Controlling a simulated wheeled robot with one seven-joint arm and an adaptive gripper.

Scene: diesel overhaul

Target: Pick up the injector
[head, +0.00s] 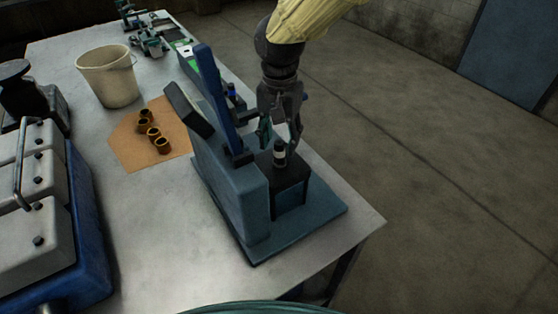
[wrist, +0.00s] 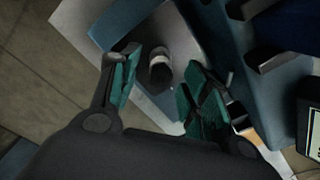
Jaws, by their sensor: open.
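The injector (head: 279,153) is a small dark cylinder with a pale band. It stands upright in the dark block of a blue-grey test stand (head: 238,195) at the table's right edge. In the wrist view the injector (wrist: 160,68) shows between and just beyond my fingertips. My gripper (head: 279,140) is open and points down over it, with a finger to either side. In the wrist view my gripper (wrist: 157,90) has green-padded fingers spread apart, with nothing held. I cannot tell whether either finger touches the injector. Its lower part is hidden in the block.
The stand's blue lever (head: 215,95) rises close to the left of my gripper. A brown sheet (head: 125,150) with several brass rings (head: 153,133), a white bucket (head: 108,78) and an engine block (head: 35,190) lie further left. Floor is clear at right.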

